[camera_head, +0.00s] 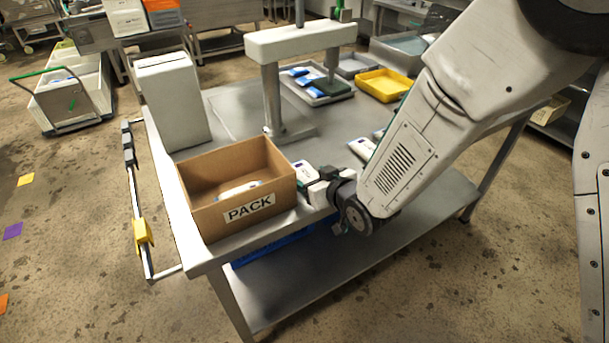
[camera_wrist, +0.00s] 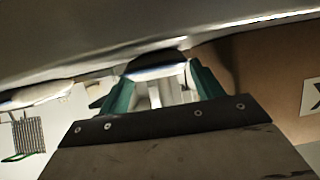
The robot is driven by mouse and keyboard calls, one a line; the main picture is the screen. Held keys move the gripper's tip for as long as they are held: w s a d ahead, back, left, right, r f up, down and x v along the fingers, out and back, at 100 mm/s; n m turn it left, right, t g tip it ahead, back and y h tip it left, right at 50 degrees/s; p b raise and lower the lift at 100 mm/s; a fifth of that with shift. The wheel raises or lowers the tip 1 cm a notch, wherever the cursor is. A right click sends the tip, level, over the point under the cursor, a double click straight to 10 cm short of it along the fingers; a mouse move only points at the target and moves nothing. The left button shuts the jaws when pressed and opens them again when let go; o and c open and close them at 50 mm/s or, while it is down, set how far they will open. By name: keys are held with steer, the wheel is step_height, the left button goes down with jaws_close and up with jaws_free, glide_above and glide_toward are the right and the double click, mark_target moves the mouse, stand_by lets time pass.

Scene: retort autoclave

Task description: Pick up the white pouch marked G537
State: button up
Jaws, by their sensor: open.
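A white pouch with a dark mark (camera_head: 301,171) is on the steel table, just right of the cardboard box. Another white pouch (camera_head: 362,148) lies farther right, partly behind my arm. The code G537 cannot be read on any pouch. My gripper (camera_head: 316,188) is low at the table's front edge, close to the first pouch. In the wrist view my gripper (camera_wrist: 160,72) has its green fingers apart, with a pale, dark-banded thing (camera_wrist: 157,68) between or beyond them. Contact cannot be told.
The cardboard box (camera_head: 231,216) marked PACK holds a pale pouch (camera_head: 239,189) and stands close left of my gripper. A steel post stand (camera_head: 272,95), a dark tray with pouches (camera_head: 314,97) and a yellow tray (camera_head: 384,85) are farther back. A white box (camera_head: 172,100) stands behind left.

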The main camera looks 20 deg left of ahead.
steer(key=shift+x, duration=1)
steer(key=c, duration=0.8)
steer(key=shift+r, duration=0.2)
